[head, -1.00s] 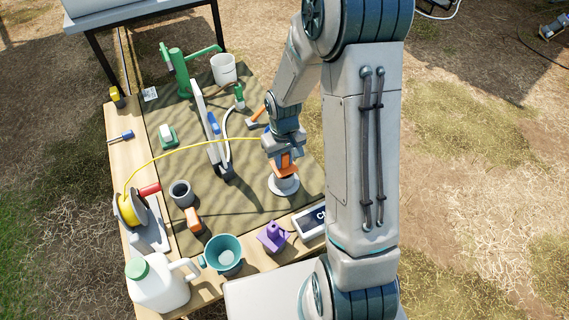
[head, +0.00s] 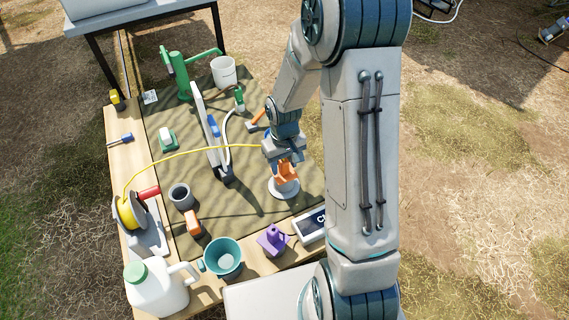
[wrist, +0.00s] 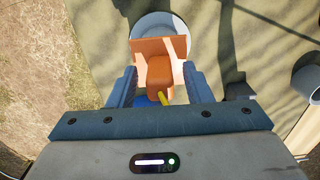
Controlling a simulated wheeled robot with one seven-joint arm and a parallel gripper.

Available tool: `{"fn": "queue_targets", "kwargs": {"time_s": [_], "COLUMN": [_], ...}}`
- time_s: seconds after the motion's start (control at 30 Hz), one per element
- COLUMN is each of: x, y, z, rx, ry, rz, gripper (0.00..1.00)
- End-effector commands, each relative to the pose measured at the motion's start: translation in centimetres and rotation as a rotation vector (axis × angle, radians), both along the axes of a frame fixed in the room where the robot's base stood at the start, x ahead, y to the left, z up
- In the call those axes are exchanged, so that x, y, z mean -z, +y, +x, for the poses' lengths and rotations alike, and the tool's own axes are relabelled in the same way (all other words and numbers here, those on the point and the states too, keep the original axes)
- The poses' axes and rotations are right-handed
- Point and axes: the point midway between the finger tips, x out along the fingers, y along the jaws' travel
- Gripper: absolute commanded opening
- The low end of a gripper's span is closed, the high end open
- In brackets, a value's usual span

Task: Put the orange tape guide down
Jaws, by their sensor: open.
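The orange tape guide (head: 286,171) stands on a round white-grey base (head: 284,188) at the right side of the mat. In the wrist view the orange guide (wrist: 160,72) lies between my two fingers, with the pale round base (wrist: 157,22) beyond it. My gripper (head: 284,160) is open around the guide, pointing down from above. In the wrist view my gripper (wrist: 158,85) shows a finger on each side of the guide. A yellow tape (head: 200,151) runs from the reel (head: 130,211) across the mat to the guide.
A white frame with a blue part (head: 211,135) stands left of my gripper. A grey cup (head: 181,195), a teal mug (head: 223,257), a purple piece (head: 272,240) and a white jug (head: 156,287) stand along the near side. An orange-handled tool (head: 258,118) lies behind my gripper.

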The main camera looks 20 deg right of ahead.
Motion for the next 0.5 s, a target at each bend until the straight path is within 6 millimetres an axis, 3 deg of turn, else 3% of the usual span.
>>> {"fn": "queue_targets", "kwargs": {"time_s": [0.3,0.5], "x": [-7.3,-10.3], "y": [0.0,0.0], "z": [0.1,0.1], "rx": [0.001,-0.001], "ry": [-0.006,-0.004], "rz": [0.0,0.0], "gripper": [0.45,0.45]}}
